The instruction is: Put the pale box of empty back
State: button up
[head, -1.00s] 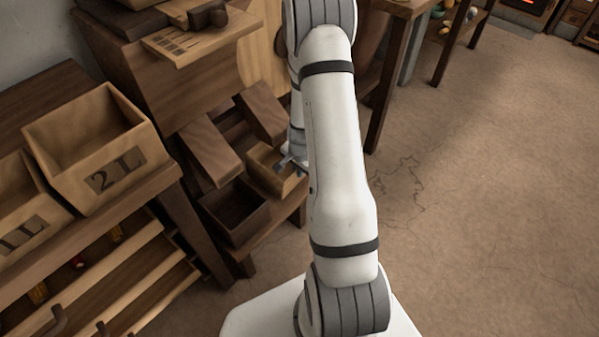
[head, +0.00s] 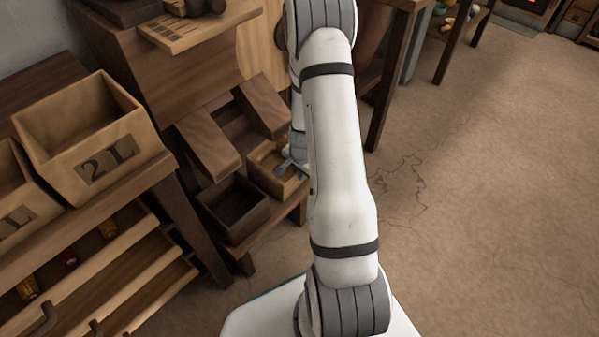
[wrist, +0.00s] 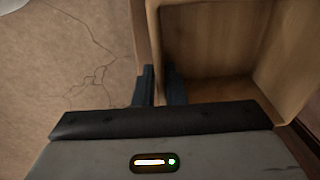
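The pale box (head: 259,163) is a small, open-topped wooden box on the low stand, beside a dark box (head: 236,214). My arm hides its right part in the head view. My gripper (head: 288,169) is at its right side. In the wrist view, the pale box (wrist: 215,45) looks empty inside where it shows. My gripper's two fingers (wrist: 159,86) straddle one side wall, one finger inside and one outside. The gap is narrow and the fingers look closed on the wall. The fingers partly hide the wall there.
A larger bin marked 2L (head: 105,165) stands on the bench at left, above slanted racks. A table leg (head: 380,115) stands behind my arm. The floor (head: 490,200) at right is clear.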

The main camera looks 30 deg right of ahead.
jog(key=o, duration=0.4)
dwell(0.5)
jog(key=s+a+r+n+p, duration=0.2)
jog(key=a+r, duration=0.1)
jog(key=r, duration=0.5)
jog(key=s+a+r+n+p, duration=0.1)
jog(key=a+r+n, duration=0.15)
jog(key=r, duration=0.55)
jog(key=s+a+r+n+p, duration=0.2)
jog(key=a+r, duration=0.2)
jog(key=r, duration=0.3)
jog(key=s+a+r+n, duration=0.2)
jog(key=s+r+n, duration=0.1)
jog(key=s+r, duration=0.3)
jog(key=s+a+r+n, duration=0.3)
jog(key=s+r, duration=0.3)
jog(key=s, duration=0.2)
jog(key=shift+a+r+n+g, duration=0.25)
jog(key=shift+n+g, duration=0.1)
jog(key=shift+g, duration=0.05)
